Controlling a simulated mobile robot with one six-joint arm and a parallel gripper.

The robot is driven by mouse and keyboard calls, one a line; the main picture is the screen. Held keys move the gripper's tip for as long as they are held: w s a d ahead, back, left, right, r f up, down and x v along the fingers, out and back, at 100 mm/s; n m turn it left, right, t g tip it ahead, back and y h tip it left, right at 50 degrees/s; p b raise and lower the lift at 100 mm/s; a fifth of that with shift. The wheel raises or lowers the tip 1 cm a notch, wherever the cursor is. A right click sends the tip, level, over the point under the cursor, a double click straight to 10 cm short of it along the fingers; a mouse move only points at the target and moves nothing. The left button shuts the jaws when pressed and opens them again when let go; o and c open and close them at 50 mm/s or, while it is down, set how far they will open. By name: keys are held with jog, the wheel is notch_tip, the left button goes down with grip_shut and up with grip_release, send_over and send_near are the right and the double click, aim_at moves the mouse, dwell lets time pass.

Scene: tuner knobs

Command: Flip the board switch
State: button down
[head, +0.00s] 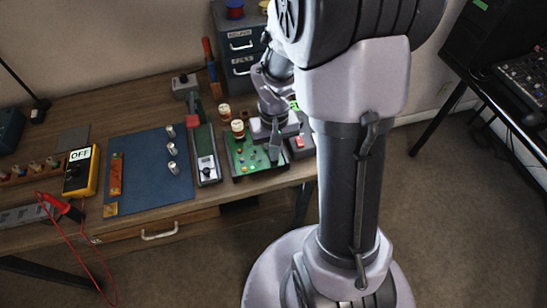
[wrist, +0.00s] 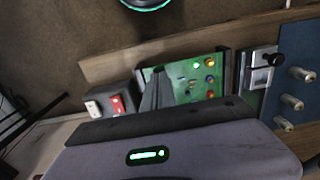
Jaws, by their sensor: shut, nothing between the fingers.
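A green circuit board (head: 246,160) lies near the front edge of the bench, left of my gripper. In the wrist view the board (wrist: 219,63) carries colored round parts and small pale and dark parts. I cannot tell which of these is the switch. My gripper (head: 274,152) points down at the board's right part and is shut and empty. In the wrist view its fingers (wrist: 157,90) cover the board's left part. Whether the fingertips touch the board cannot be told.
A grey box with a red rocker (head: 299,142) stands right of the board; it also shows in the wrist view (wrist: 118,104). A grey instrument (head: 206,166) and a blue panel with metal knobs (head: 142,185) are left. A yellow meter (head: 82,172) has red leads.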

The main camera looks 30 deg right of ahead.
jog(key=shift+f+b, duration=0.55)
jog(key=shift+f, duration=0.15)
jog(key=shift+r, duration=0.1)
notch_tip(320, 180, up, 7)
jog(key=p, duration=0.6)
dwell(0.4)
